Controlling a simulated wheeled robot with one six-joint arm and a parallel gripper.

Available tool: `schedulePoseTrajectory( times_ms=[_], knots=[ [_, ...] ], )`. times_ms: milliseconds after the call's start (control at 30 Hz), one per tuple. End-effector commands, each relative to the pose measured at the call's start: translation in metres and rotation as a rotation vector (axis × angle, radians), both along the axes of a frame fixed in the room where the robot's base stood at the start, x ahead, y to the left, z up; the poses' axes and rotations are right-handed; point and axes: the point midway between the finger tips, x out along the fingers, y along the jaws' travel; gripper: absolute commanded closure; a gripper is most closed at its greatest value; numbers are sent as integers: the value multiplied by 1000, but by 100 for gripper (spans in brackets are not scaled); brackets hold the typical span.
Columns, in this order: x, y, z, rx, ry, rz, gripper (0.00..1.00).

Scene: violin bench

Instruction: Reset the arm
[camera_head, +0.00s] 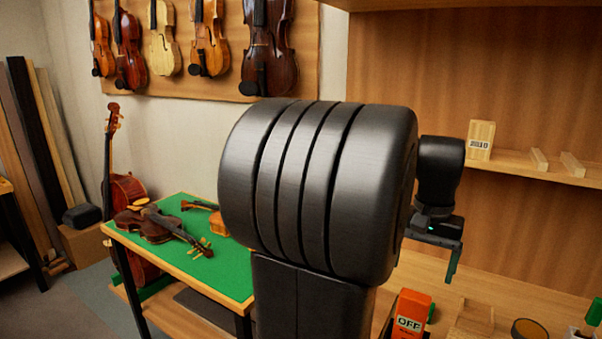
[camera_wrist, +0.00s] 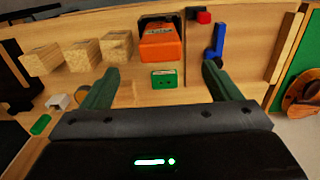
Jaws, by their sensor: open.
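My gripper (camera_wrist: 158,92) is open in the wrist view, with its two green fingers apart and nothing between them. The bench top with several items lies beyond the fingertips. In the head view my gripper (camera_head: 450,262) hangs at the right, in front of the wooden shelf back and above the bench. My large black arm joint fills the middle of the head view and hides part of the bench.
Several wooden blocks (camera_wrist: 82,54) and a small green item (camera_wrist: 164,79) lie nearby. A shelf (camera_head: 520,165) holds a block marked 10 (camera_head: 480,140). Violins lie on a green-topped table (camera_head: 225,277).

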Motion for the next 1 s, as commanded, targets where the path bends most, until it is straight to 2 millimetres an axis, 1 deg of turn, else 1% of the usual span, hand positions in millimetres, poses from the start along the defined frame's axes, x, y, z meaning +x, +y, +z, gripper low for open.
schedulePoseTrajectory(
  times_ms=[33,100,567,700,867,900,933,967,1000],
  knots=[
    [-1,0,-12,1,3,0,17],
    [0,0,-26,1,3,0,17],
    [0,0,-118,1,3,0,17],
    [1,0,-90,-3,-4,0,17],
    [1,0,-64,-2,-3,0,17],
    [1,0,-63,-2,-3,0,17],
    [1,-1,-66,-2,-3,0,17],
    [1,0,-54,-2,-3,0,17],
    [1,0,-47,-2,-3,0,17]
  ],
)
